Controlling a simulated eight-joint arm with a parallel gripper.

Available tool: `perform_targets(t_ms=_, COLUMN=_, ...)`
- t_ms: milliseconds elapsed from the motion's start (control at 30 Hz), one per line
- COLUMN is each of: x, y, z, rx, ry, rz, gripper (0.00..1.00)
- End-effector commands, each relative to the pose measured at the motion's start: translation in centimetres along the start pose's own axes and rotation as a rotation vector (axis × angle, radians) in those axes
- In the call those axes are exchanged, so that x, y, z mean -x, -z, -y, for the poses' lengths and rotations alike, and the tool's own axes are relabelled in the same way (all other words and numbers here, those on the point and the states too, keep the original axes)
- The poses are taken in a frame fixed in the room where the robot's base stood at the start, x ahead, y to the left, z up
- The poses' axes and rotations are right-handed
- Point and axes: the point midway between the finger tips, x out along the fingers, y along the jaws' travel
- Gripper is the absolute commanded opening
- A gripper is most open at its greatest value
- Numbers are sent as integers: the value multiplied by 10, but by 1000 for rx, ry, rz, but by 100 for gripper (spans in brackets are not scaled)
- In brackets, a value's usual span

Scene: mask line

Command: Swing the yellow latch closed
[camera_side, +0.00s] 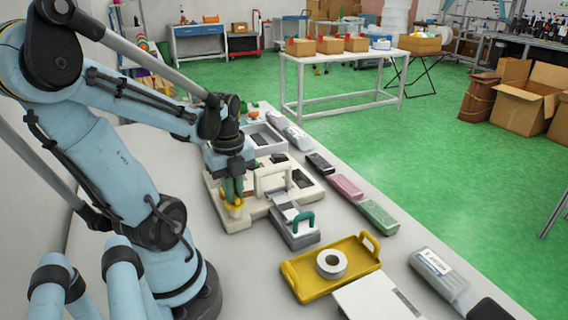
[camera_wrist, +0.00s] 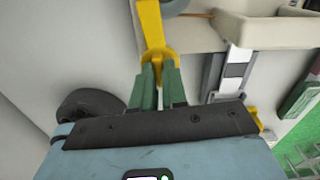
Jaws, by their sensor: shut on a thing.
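The yellow latch (camera_side: 234,206) is at the near left corner of the cream fixture (camera_side: 237,224) in the side view. The fixture's edge (camera_wrist: 228,30) lies to the right of the lever. The latch's seat cannot be made out.
A grey box with a teal handle (camera_side: 296,232) stands just right of the fixture. A yellow tray (camera_side: 298,285) holding a white tape roll (camera_side: 331,264) is nearer the camera. Pink (camera_side: 346,186) and green (camera_side: 378,215) packs lie along the far edge of the table.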

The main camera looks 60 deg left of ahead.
Motion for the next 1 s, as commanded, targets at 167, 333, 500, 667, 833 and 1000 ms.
perform_targets(t_ms=167, x=0, y=0, z=0, rx=-76, ry=0, rz=-2, gripper=0)
perform_targets(t_ms=333, x=0, y=0, z=0, rx=-116, ry=0, rz=-2, gripper=0)
perform_targets(t_ms=500, x=0, y=0, z=0, rx=-130, ry=0, rz=-2, gripper=0)
perform_targets(t_ms=667, x=0, y=0, z=0, rx=-132, ry=0, rz=-2, gripper=0)
perform_targets(t_ms=833, x=0, y=0, z=0, rx=-132, ry=0, rz=-2, gripper=0)
perform_targets(t_ms=1000, x=0, y=0, z=0, rx=-131, ry=0, rz=-1, gripper=38)
